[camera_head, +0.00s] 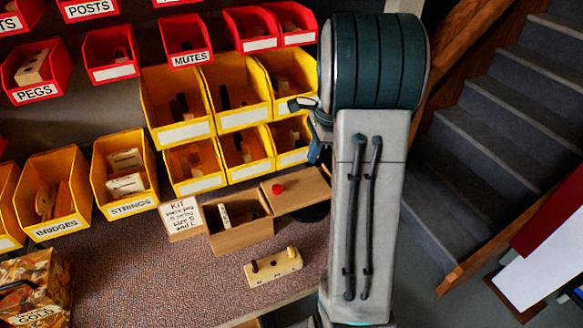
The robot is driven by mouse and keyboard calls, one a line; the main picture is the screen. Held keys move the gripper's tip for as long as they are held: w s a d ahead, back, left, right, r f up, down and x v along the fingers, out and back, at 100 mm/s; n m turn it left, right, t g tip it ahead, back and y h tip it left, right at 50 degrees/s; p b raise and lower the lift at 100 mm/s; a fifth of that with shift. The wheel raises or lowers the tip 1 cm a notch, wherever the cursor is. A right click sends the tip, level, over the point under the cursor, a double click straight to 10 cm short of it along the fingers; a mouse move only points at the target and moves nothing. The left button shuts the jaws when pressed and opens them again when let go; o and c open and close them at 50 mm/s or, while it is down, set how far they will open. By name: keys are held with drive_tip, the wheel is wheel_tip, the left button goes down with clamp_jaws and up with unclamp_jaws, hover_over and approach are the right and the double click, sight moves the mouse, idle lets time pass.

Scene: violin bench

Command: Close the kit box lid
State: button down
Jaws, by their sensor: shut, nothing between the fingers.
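The kit box (240,239) is a small brown open-topped box on the bench. A pale piece with dark parts shows inside it. Its lid (304,193) is a flat brown board with a red knob (277,188). My gripper (317,154) is shut and empty, above and behind the lid's right part. My own arm hides much of the gripper, and how far it is from the lid is hard to tell.
A "Kit" card (182,217) stands left of the box. A cream block with pegs (273,266) lies in front of it. Yellow bins (193,166) rise close behind. A patterned "gold" box (35,287) stands at the lower left. The bench between is clear.

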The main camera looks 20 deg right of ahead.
drive_tip(key=p, duration=0.1)
approach(286, 193)
drive_tip(key=f, duration=0.1)
drive_tip(key=d+f, duration=0.1)
drive_tip(key=f, duration=0.1)
drive_tip(key=d+f, duration=0.1)
drive_tip(key=f, duration=0.1)
drive_tip(key=shift+s+d+f, duration=0.15)
drive_tip(key=shift+s+f, duration=0.05)
drive_tip(key=shift+f, duration=0.05)
drive_tip(key=a, duration=0.2)
drive_tip(key=shift+w+a+r+p, duration=0.2)
drive_tip(key=shift+w+a+p, duration=0.1)
drive_tip(key=shift+p, duration=0.1)
drive_tip(key=shift+w+a+f, duration=0.1)
drive_tip(key=shift+a, duration=0.45)
